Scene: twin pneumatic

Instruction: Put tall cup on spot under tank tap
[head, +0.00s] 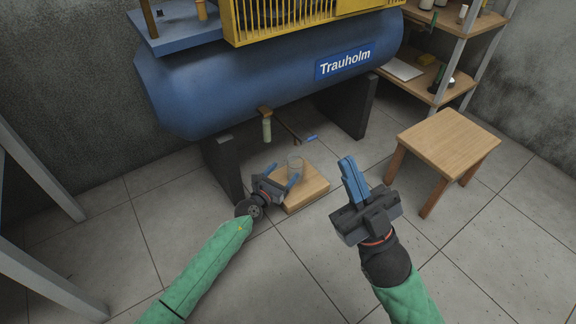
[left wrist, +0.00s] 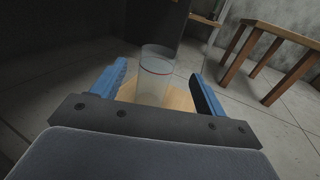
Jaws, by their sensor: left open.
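A clear tall cup (head: 294,163) stands upright on a low wooden block (head: 305,189) on the floor under the blue tank (head: 270,75). My left gripper (head: 281,180) is open just in front of the cup. In the left wrist view the cup (left wrist: 155,75) shows between and beyond the two blue fingers (left wrist: 157,88), with a thin red line near its top. The tank tap (head: 266,112), with a pale green part hanging below, is above and left of the cup. A spot under it cannot be made out. My right gripper (head: 350,180) is shut and empty, away to the right.
The tank's dark supports (head: 222,168) and (head: 345,105) flank the space below it. A blue-handled lever (head: 300,135) sticks out under the tank. A wooden stool (head: 448,145) and shelves (head: 450,50) are at right. Floor in front is clear.

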